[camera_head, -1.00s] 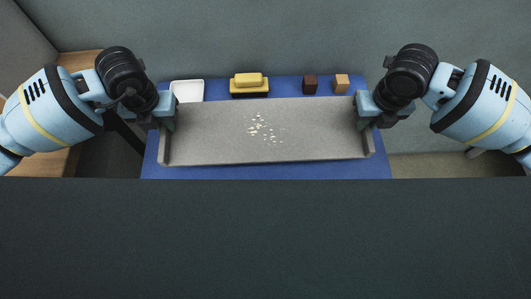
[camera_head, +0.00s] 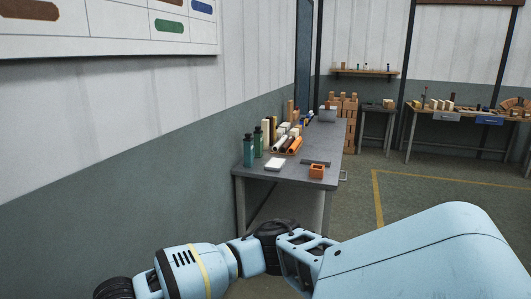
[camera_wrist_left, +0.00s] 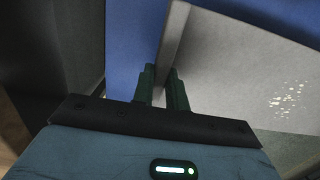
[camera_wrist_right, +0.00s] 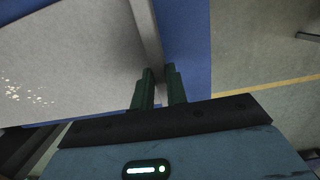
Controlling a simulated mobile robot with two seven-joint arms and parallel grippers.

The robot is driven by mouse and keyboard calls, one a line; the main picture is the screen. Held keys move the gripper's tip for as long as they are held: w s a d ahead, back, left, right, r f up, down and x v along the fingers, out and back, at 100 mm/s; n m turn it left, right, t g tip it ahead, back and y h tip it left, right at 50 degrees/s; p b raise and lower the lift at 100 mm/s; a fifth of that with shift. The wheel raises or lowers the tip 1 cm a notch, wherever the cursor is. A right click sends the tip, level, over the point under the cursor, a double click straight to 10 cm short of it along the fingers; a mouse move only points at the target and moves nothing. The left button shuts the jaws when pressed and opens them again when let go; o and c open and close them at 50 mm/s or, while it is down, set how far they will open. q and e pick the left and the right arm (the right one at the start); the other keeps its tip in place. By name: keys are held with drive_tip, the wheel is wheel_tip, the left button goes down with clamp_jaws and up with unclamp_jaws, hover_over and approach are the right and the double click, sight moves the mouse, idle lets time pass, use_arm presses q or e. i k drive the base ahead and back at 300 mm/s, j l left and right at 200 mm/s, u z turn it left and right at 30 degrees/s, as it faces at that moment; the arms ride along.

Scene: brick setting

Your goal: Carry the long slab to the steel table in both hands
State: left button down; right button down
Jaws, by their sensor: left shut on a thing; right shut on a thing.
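The long slab (camera_wrist_left: 225,65) is grey with a raised lip at its end and pale specks on top. In the left wrist view my left gripper (camera_wrist_left: 164,80) is shut on one end lip. In the right wrist view my right gripper (camera_wrist_right: 160,78) is shut on the other end lip of the slab (camera_wrist_right: 70,55). The slab and both grippers are out of the head view. A grey-topped table (camera_head: 262,185), which looks like the steel table, stands along the left wall in the head view.
Farther tables stand at the back and right. Floor is open to the right, with a yellow line (camera_head: 377,205). A blue surface (camera_wrist_left: 130,40) lies below the slab.

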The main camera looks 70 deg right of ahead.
sight(323, 138)
drive_tip(key=z, duration=3.35)
drive_tip(key=i, duration=1.15)
